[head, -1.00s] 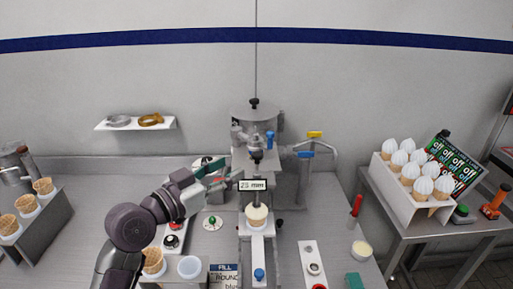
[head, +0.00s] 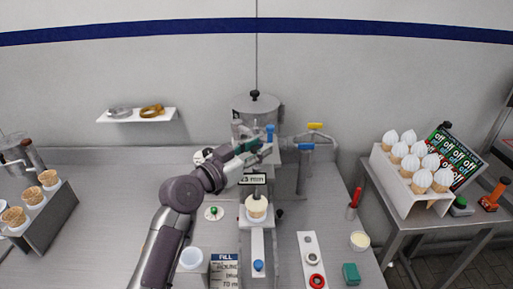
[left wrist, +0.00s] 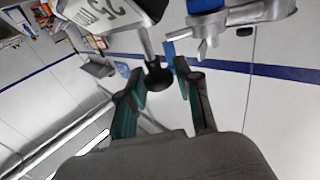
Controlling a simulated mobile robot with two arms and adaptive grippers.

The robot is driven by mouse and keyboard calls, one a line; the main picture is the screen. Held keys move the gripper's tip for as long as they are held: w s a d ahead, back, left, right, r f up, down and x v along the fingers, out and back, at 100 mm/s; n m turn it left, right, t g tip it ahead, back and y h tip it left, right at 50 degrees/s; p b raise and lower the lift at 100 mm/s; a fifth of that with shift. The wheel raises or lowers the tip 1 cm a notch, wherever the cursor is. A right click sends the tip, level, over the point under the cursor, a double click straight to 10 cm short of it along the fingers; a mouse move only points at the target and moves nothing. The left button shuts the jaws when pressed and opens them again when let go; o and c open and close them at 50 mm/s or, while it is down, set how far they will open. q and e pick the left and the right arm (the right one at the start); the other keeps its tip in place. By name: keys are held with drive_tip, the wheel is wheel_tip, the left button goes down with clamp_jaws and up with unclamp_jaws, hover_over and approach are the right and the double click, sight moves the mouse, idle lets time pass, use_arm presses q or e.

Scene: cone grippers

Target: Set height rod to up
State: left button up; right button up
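The filling machine (head: 258,105) stands at the middle of the bench, with its mm display (head: 253,179) on the front. In the left wrist view a grey rod ending in a black ball knob (left wrist: 158,76), seemingly the height rod, shows beside the display (left wrist: 100,12). My left gripper (head: 262,148) is at the machine's front, above the display. Its fingers (left wrist: 160,84) are open, one on each side of the knob, with gaps visible. In the head view the gripper hides the knob. My right gripper is not in view.
Below the display a filled cone (head: 256,207) stands in a holder under the nozzle. Yellow- and blue-handled taps (head: 315,126) are at the machine's right. A blue lever (left wrist: 170,54) is close to one finger. A white cup (head: 191,258) stands near my arm.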

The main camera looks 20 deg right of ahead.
use_arm(q)
clamp_jaws()
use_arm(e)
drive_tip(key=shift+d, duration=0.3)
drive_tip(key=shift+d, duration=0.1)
use_arm(q)
wheel_tip(320, 180, up, 4)
drive_tip(key=shift+r+p, duration=0.1)
drive_tip(key=shift+p, duration=0.95)
drive_tip(key=shift+r, duration=0.35)
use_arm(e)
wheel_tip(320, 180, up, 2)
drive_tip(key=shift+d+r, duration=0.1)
